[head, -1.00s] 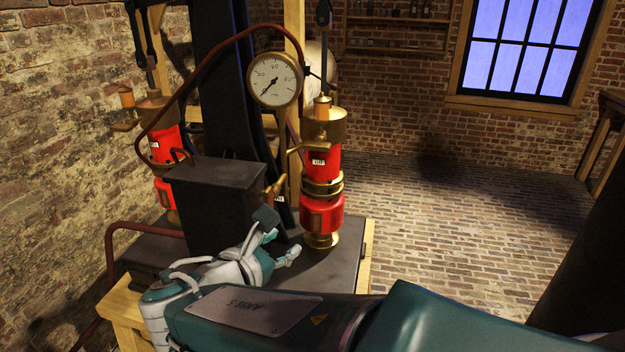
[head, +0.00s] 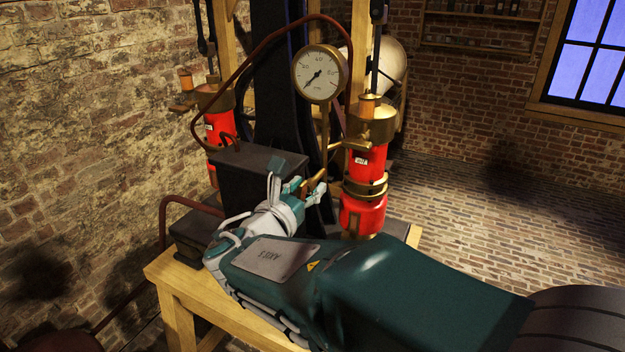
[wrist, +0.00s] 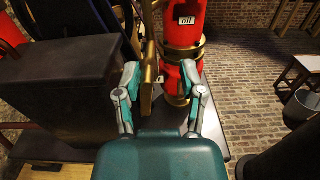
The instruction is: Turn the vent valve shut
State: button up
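The vent valve appears to be the brass piece with a flat handle (head: 312,176) at the foot of the gauge pipe, beside the dark box; my fingers partly hide it in the head view. In the wrist view the upright brass handle (wrist: 148,84) lies between my fingertips, nearer the left one. My gripper (wrist: 161,72) is open, with a clear gap between the handle and the right finger. Whether the left finger touches the handle I cannot tell.
The right red and brass jar (head: 362,212) stands close beside my right finger. The dark box (head: 245,172) is close on the left. A round gauge (head: 321,74) and a curved brown hose (head: 222,77) are above.

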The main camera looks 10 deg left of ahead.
jog(key=shift+w+f, duration=0.15)
jog(key=shift+w, duration=0.25)
jog(key=shift+w+a+f, duration=0.1)
jog(key=shift+w+a, duration=0.1)
jog(key=shift+a, duration=0.9)
jog(key=shift+d, duration=0.2)
jog(key=c, duration=0.6)
jog(key=shift+d, duration=0.5)
grip_shut()
jog(key=shift+a, duration=0.15)
jog(key=shift+a, duration=0.1)
